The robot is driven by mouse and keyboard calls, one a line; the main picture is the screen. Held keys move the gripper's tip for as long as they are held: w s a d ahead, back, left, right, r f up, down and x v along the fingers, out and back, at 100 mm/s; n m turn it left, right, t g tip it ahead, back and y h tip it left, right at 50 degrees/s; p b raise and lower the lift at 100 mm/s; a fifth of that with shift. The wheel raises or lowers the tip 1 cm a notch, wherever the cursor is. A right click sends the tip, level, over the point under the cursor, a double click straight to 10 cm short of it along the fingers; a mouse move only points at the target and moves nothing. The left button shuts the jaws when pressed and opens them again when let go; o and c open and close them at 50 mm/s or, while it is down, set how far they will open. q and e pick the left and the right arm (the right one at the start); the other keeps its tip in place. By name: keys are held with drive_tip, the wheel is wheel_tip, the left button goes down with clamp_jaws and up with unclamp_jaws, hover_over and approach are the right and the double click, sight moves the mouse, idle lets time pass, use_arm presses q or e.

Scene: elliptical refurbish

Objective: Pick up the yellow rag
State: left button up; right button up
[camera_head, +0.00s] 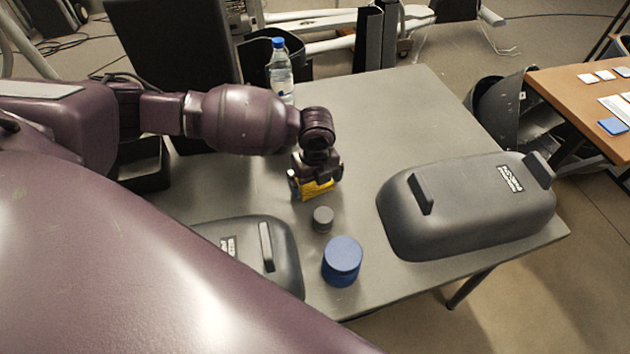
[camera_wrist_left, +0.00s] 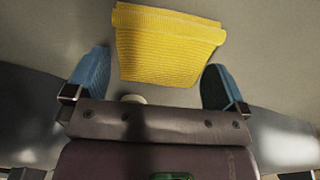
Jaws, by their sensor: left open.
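The yellow rag (camera_head: 318,188) lies on the grey table (camera_head: 405,112), partly hidden under my left gripper (camera_head: 315,187) in the head view. In the left wrist view the folded, ribbed rag (camera_wrist_left: 168,45) shows almost whole, between and just beyond the blue fingertips of my left gripper (camera_wrist_left: 156,82). The fingers are wide apart, one on each side of the rag, with nothing between them gripped. I cannot tell whether either finger touches it. My right gripper is in neither view.
A small grey cylinder (camera_head: 323,219) and a blue round container (camera_head: 342,261) stand in front of the rag. Dark grey covers (camera_head: 468,208) lie to the right and front left. A water bottle (camera_head: 280,72) stands behind. The table's back right is clear.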

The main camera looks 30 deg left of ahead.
use_arm(q)
drive_tip(key=shift+c, duration=0.2)
drive_tip(key=c, duration=0.6)
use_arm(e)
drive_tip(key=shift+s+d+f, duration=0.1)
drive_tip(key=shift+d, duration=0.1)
use_arm(q)
drive_tip(key=shift+r, duration=0.45)
wheel_tip(320, 180, up, 7)
drive_tip(key=shift+w+r+p, duration=0.1)
drive_tip(key=shift+r+p, duration=0.05)
drive_tip(key=shift+p, duration=0.85)
wheel_tip(320, 180, up, 12)
drive_tip(key=shift+f+p, duration=0.15)
drive_tip(key=shift+p, duration=0.9)
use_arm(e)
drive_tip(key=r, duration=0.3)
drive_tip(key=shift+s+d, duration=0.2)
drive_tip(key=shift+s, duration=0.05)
